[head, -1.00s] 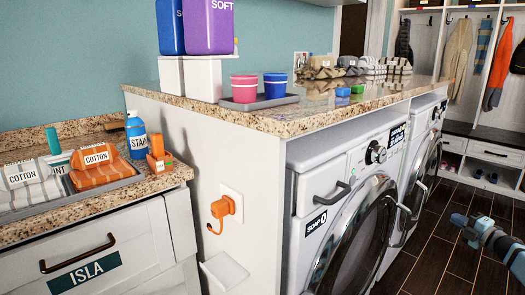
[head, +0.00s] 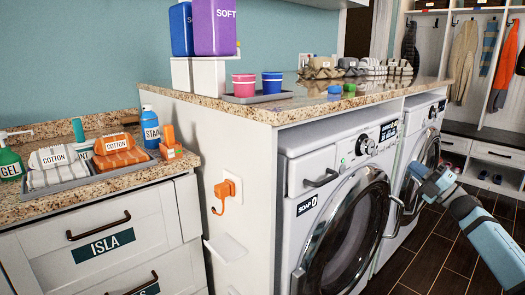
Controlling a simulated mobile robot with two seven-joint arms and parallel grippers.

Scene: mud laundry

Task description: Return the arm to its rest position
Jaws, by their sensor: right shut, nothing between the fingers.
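My right gripper (head: 428,176) shows at the right of the head view, in front of the far washing machine. Its blue-grey arm comes in from the lower right corner. Its fingers are shut with nothing held, and it is apart from the machines and the counter. My left gripper is not in view.
Two front-loading machines stand under a granite counter, the near one (head: 350,225) with its round door closed. Dark floor (head: 440,255) lies open at right, before a coat bench (head: 492,148).

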